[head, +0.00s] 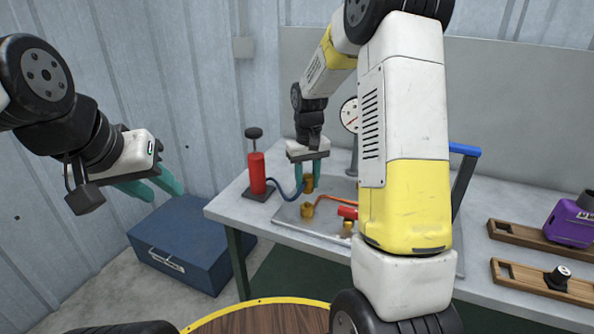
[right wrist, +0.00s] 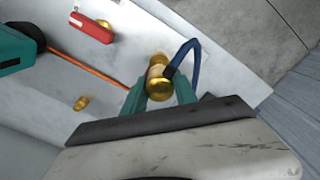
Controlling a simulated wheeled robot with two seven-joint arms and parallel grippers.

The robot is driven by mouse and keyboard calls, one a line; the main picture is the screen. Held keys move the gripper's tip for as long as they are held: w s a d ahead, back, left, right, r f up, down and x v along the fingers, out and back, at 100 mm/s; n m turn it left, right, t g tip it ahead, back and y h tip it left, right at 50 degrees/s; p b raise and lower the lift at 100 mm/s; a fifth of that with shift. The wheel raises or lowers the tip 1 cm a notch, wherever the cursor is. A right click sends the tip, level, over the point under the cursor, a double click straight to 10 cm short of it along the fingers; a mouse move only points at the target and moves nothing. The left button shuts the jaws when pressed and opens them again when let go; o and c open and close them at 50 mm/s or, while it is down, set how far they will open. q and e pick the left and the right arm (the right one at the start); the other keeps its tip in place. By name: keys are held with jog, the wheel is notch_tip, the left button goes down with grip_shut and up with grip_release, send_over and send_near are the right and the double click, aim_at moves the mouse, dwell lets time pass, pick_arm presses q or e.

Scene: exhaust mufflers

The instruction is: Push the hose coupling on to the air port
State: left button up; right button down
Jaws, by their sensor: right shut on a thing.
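My right gripper (head: 308,183) points down over the bench, shut on the brass hose coupling (head: 309,185). A blue hose runs from the coupling to the left. A brass fitting (head: 307,210), apparently the air port, stands on the metal plate, lower and nearer me, with an orange line beside it. In the right wrist view the coupling (right wrist: 158,88) sits between the teal fingers (right wrist: 158,98), partly overlapping a brass piece behind it. The head view shows a gap between coupling and fitting. My left gripper (head: 152,188) is open and empty, left of the bench.
A red hand pump (head: 257,174) stands at the bench's left end. A red-handled valve (head: 348,213) is right of the fitting. Another small brass fitting (right wrist: 81,103) shows in the wrist view. A blue toolbox (head: 185,245) is on the floor. Wooden trays (head: 515,232) lie right.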

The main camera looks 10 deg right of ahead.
jog(key=shift+f, duration=2.35)
jog(key=shift+f, duration=0.55)
jog(key=c, duration=0.9)
grip_release()
notch_tip(320, 180, up, 7)
jog(key=shift+r, duration=0.4)
